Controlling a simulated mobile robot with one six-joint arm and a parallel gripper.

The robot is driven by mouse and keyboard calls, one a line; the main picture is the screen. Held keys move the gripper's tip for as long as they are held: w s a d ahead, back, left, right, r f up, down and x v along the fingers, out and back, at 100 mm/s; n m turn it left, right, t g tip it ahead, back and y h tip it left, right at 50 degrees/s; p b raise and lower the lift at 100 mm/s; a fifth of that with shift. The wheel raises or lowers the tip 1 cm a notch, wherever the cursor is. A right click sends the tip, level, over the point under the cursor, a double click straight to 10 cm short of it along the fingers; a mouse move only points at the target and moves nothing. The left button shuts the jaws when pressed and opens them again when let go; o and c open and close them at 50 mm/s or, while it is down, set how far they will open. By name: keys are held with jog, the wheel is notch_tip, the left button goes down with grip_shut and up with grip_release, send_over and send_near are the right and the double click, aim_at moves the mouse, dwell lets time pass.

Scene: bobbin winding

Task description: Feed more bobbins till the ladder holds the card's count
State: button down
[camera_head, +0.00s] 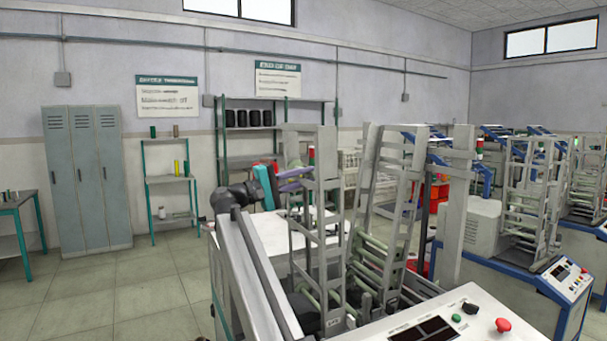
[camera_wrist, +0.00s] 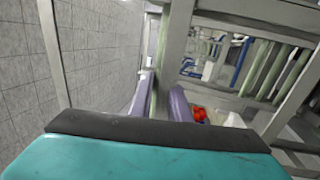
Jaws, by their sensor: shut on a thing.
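The ladder (camera_head: 329,210) is a tall grey metal rack on the near winding machine. Pale green bobbins (camera_head: 372,252) lie across its slanted side and lower part; they also show in the wrist view (camera_wrist: 268,72). My gripper (camera_head: 300,179), teal with purple fingers, is at the ladder's upper left side. In the wrist view the fingers (camera_wrist: 162,100) point at a pale ladder upright (camera_wrist: 175,45). The fingers are shut on what seems to be a bobbin, but it is hard to make out. I see no readable card count.
The machine's panel (camera_head: 440,322) with a red button (camera_head: 503,325) is in front. More winding machines (camera_head: 520,190) stand at the right. A shelf (camera_head: 168,179) with several spools and grey lockers (camera_head: 85,180) stand behind. The floor (camera_head: 120,295) at left is clear.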

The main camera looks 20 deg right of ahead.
jog(key=shift+f+b, duration=0.3)
jog(key=shift+f, duration=0.65)
jog(key=c, duration=1.3)
grip_release()
jog(key=shift+a, duration=0.1)
jog(key=shift+s+a+r+p, duration=0.2)
jog(key=shift+a+r, duration=0.4)
jog(key=shift+a, duration=0.55)
jog(key=shift+s+a+r+p, duration=0.1)
jog(key=shift+a+r+p, duration=0.4)
jog(key=shift+a, duration=0.65)
jog(key=shift+s+a+r+p, duration=0.1)
jog(key=shift+a+r, duration=0.6)
jog(key=shift+a, duration=0.45)
